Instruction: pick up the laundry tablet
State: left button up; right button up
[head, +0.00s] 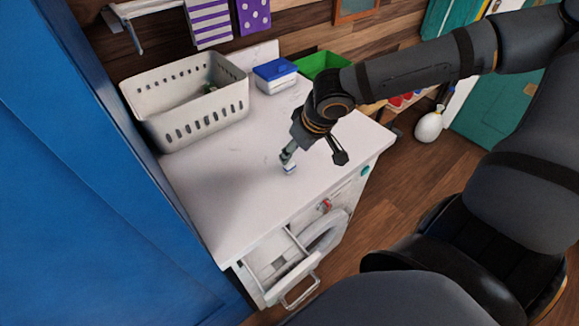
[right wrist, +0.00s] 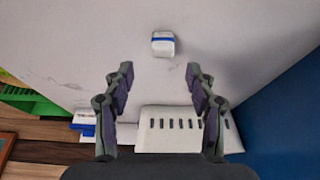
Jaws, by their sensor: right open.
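The laundry tablet is a small white block with a blue band. It lies on the white top of the washing machine, near the front edge, in the head view (head: 290,169). The tablet (right wrist: 163,45) also shows in the right wrist view, just beyond the fingertips and midway between their lines. My right gripper (head: 287,157) is right above or beside it in the head view, pointing down. In the right wrist view the right gripper (right wrist: 158,72) is open, with nothing between its fingers. My left gripper is not in view.
A white basket (head: 187,128) stands at the back left of the worktop (head: 225,195). A blue-lidded box (head: 275,75) and a green bin (head: 322,62) are at the back. A drawer (head: 272,262) is pulled out at the front. The worktop around the tablet is clear.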

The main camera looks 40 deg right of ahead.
aim_at(290, 162)
jog(key=shift+d+f, duration=0.1)
jog(key=shift+f, duration=0.2)
jog(key=x, duration=0.1)
jog(key=b+x, duration=0.1)
jog(key=x, duration=0.1)
jog(key=b+x, duration=0.1)
jog(key=shift+w+a+f, duration=0.1)
jog(key=shift+a+f, duration=0.2)
jog(key=shift+a, duration=0.1)
jog(key=shift+d, duration=0.1)
jog(key=shift+c, duration=0.3)
jog(key=c, duration=1)
